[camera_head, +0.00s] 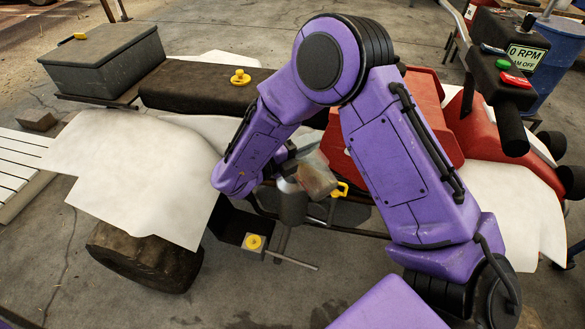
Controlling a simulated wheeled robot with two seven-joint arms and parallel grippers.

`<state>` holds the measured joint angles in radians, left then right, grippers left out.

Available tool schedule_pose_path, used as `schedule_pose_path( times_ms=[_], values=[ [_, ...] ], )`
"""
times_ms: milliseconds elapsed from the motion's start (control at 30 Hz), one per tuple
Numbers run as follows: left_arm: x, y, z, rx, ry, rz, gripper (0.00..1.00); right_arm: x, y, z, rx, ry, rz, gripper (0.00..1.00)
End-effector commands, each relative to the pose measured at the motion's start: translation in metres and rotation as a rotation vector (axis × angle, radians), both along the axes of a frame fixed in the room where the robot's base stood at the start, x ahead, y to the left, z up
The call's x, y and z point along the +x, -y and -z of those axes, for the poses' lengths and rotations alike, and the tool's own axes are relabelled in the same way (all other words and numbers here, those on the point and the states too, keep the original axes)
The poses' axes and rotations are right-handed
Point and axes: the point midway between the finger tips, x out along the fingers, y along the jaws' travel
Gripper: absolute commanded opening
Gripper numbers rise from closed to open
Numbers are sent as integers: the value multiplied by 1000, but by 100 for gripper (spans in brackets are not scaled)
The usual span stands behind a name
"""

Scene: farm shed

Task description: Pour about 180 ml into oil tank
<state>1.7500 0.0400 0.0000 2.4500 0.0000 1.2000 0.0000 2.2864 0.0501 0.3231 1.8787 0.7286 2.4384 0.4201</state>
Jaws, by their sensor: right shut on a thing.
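My right gripper (297,160) is partly hidden by its own purple wrist. It is shut on a translucent jug (317,176) with a brownish tint. The jug is tilted and close above a grey metal funnel-like vessel (291,203), which looks like the oil tank or its filler. I cannot tell whether the jug touches it or whether liquid is flowing. A yellow ring handle (341,188) shows just right of the jug. A yellow cap (240,77) lies on the dark seat (200,86). My left gripper is out of view.
The vehicle has white panels (145,165), a red body (440,115) and a handlebar with a display (525,57). A grey box (105,67) stands at the back left. A yellow knob (254,242) sits low beside a footrest bar. A blue drum (558,75) is at right.

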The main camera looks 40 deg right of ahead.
Motion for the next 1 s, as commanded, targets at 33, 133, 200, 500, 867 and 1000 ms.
schedule_pose_path(
  times_ms=[33,133,200,500,867,1000],
  values=[
    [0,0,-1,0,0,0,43,1,0,0,0,-3,0,0],
    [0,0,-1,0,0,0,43,1,0,0,-1,-9,0,0],
    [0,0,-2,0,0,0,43,2,0,0,0,-14,0,0],
    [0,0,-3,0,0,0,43,5,0,0,0,-31,0,0],
    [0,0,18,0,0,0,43,-35,0,-7,-20,283,-15,0],
    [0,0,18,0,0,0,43,-34,0,-7,-20,282,-14,0]
  ],
)
